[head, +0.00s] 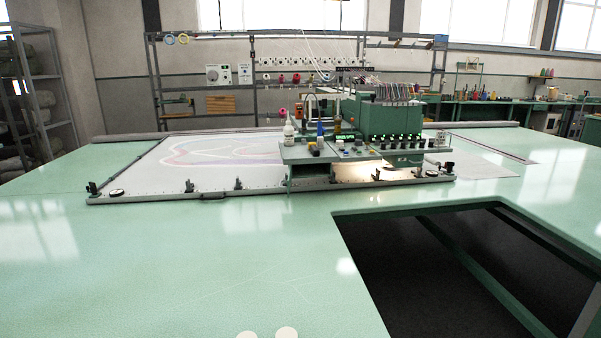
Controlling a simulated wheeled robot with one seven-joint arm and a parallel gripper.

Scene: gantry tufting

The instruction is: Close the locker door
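I see no locker and no locker door in the head view. My gripper does not show in a form that I can make out. Two small pale rounded shapes (286,332) are cut off by the bottom edge of the picture, and I cannot tell what they are.
A wide pale green table (130,260) fills the foreground, with a dark rectangular opening (450,270) at the right. A shelf rack (38,90) with rolls stands far left; benches line the back.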

